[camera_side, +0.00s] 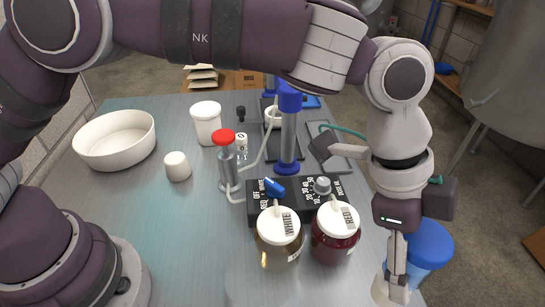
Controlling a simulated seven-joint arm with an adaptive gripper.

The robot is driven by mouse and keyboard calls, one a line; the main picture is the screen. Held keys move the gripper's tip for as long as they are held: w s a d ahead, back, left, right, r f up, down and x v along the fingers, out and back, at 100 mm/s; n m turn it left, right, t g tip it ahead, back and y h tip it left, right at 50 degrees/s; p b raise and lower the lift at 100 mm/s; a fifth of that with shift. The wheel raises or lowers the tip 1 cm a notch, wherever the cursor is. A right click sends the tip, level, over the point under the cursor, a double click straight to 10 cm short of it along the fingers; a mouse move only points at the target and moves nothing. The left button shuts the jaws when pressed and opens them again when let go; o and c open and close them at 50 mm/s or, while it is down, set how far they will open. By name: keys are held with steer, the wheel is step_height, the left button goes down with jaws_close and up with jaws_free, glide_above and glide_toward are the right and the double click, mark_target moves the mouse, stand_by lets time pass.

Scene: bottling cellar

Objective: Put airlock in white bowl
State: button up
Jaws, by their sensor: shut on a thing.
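The white bowl (92,150) stands upright at the left of the table, wide and round, and its visible inside looks empty. My gripper (396,282) is at the lower right, pointing down, far from the bowl and to the right of the two jars. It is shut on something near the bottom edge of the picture. The held thing is too small and hidden by the fingers to make out. I cannot pick out the airlock with certainty anywhere in this view.
Jars marked WHITE (279,240) and RED (336,235) stand before a black control box (300,187). A blue container (432,243) is beside my gripper.

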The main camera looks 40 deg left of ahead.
steer(key=shift+r, duration=0.7)
steer(key=w+a+r+n+t+y, duration=0.1)
steer(key=w+a+r+n, duration=0.15)
steer(key=a+n, duration=0.45)
steer(key=w+a+r+n+t+y, duration=0.1)
steer(key=w+a+n+t, duration=0.2)
steer(key=a, duration=0.9)
steer(key=w+a+r+n+y, duration=0.15)
steer(key=w+a+n, duration=0.3)
steer(key=a, duration=0.45)
steer(key=s+a+n+y, duration=0.35)
steer(key=a+n, duration=0.45)
steer(key=a, duration=1.3)
steer(key=s+a+n, duration=0.4)
steer(key=s+a, duration=0.6)
steer(key=a, duration=0.3)
steer(key=shift+g+y, duration=0.4)
steer(key=f, duration=1.4)
steer(key=shift+w+a, duration=0.1)
steer(key=shift+w, duration=0.2)
